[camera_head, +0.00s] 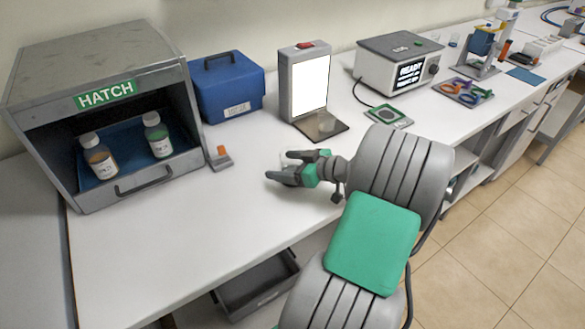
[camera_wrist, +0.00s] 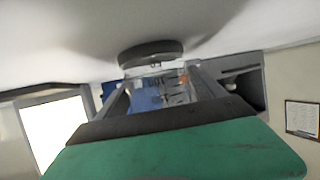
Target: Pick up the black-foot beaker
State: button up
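The black-foot beaker is a small clear glass vessel with dark markings. In the wrist view its round black foot (camera_wrist: 150,53) shows near the top centre, against the white worktop, and its glass lies between my two fingers. My gripper (camera_head: 285,168) is low over the worktop in the head view, pointing left, with one finger on each side of the beaker. The beaker is mostly hidden there by the fingers. The fingers look very close to the glass, but I cannot tell whether they press on it. The wrist view appears upside down.
A grey hatch box (camera_head: 110,45) with two bottles stands at the left. A blue case (camera_head: 226,90), a lit white panel (camera_head: 309,86) and a display instrument (camera_head: 400,66) stand behind my gripper. The worktop (camera_head: 190,235) is clear left of my gripper.

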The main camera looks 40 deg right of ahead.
jog(key=c, duration=1.4)
jog(key=shift+r, duration=0.2)
jog(key=shift+r, duration=0.85)
jog(key=s+d+r+p, duration=0.6)
jog(key=s+r+p, duration=0.2)
jog(key=s+r, duration=0.3)
jog(key=shift+s, duration=0.85)
jog(key=shift+a, duration=0.1)
